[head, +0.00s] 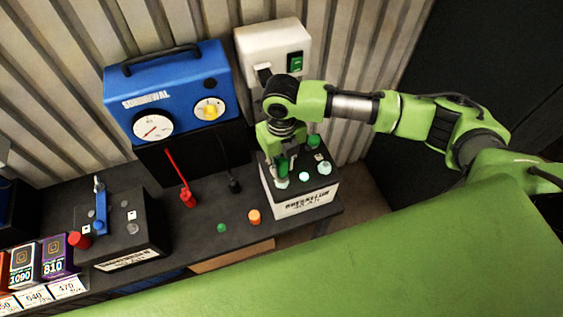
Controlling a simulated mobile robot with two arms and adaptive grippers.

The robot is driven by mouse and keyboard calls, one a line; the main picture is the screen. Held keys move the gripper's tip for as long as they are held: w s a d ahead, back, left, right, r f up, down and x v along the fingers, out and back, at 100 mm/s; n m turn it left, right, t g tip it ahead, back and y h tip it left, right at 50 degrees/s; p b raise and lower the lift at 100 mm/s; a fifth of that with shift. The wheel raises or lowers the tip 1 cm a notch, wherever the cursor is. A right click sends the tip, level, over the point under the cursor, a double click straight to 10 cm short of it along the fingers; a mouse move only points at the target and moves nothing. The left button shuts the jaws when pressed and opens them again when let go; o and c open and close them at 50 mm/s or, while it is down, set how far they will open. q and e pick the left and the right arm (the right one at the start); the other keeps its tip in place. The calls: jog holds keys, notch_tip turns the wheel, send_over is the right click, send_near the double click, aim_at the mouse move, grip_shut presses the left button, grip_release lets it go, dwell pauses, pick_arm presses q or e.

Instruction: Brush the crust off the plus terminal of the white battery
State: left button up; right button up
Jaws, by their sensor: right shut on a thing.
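The white battery (309,204) with a black top stands at the right end of the dark bench. Pale, bluish crusty blobs sit on its top, one at the front left (282,184), one in the middle (304,177) and one at the right (324,168). I cannot read which post is plus. My right gripper (283,160) points down over the left part of the battery top. It is shut on a dark green upright thing, seemingly the brush (282,168); its lower end is at or just above the front-left blob. The gripper hides the battery's back-left corner. My left gripper is not in view.
A blue charger (172,92) with dials and a white switch box (272,46) stand behind. A red clamp (187,198) and a black clamp (234,185) lie left of the battery. Green (221,228) and orange (254,217) caps lie in front. A dark battery (120,232) stands left.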

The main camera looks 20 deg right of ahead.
jog(key=shift+f+b, duration=0.35)
jog(key=shift+f, duration=0.65)
jog(key=o, duration=1.2)
jog(key=shift+r, duration=0.1)
notch_tip(320, 180, up, 12)
jog(key=shift+f, duration=0.1)
